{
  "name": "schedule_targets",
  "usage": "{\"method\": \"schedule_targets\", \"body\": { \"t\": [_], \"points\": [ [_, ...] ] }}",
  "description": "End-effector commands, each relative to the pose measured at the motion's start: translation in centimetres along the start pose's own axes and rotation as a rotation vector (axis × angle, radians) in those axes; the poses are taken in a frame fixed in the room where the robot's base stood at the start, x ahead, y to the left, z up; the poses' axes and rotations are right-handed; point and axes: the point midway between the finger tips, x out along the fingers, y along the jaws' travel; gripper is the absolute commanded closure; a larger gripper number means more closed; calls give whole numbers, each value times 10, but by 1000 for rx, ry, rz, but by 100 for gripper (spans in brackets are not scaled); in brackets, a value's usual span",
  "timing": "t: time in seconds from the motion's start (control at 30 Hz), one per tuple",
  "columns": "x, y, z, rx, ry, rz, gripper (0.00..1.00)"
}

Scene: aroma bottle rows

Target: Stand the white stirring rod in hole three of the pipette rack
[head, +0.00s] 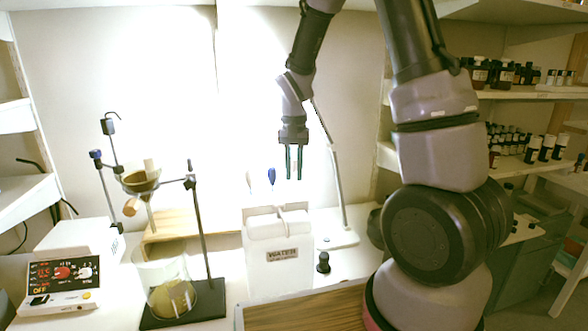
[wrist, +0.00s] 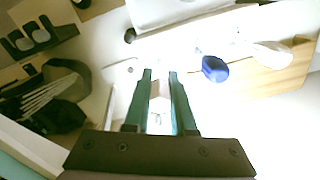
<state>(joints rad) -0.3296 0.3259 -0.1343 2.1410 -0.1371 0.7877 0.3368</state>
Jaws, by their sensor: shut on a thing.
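My gripper (head: 293,177) hangs pointing down above and behind the white WATER container in the head view. In the wrist view its two dark teal fingers (wrist: 160,76) are close together with a small pale piece (wrist: 159,92) between them. This fits the white stirring rod, but its length is lost in the glare. A blue bulb (head: 271,175) shows left of and slightly behind the fingers in the head view, and right of them in the wrist view (wrist: 215,68). I cannot make out the pipette rack or its holes clearly; the container hides that area in the head view.
The WATER container (head: 280,270) stands in front of the gripper. A lamp (head: 338,190) rises close on the right. A ring-stand rod (head: 199,230), funnel (head: 141,180) and beaker (head: 163,270) are on the left. A wooden board (head: 175,223) lies behind them.

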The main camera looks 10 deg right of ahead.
Motion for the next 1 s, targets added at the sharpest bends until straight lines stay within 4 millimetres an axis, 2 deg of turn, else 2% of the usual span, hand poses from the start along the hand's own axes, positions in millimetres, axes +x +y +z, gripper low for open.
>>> {"method": "schedule_targets", "body": {
  "t": [0.47, 0.5, 0.57, 0.6, 1.0],
  "points": [
    [8, 0, 0, 0, -1, 1, 100],
    [8, 0, 0, 0, 0, 1, 69],
    [8, 0, 0, 0, 0, 1, 46],
    [8, 0, 0, 0, 0, 0, 42],
    [2, 0, 0, 0, 2, -1, 42]
  ]
}}
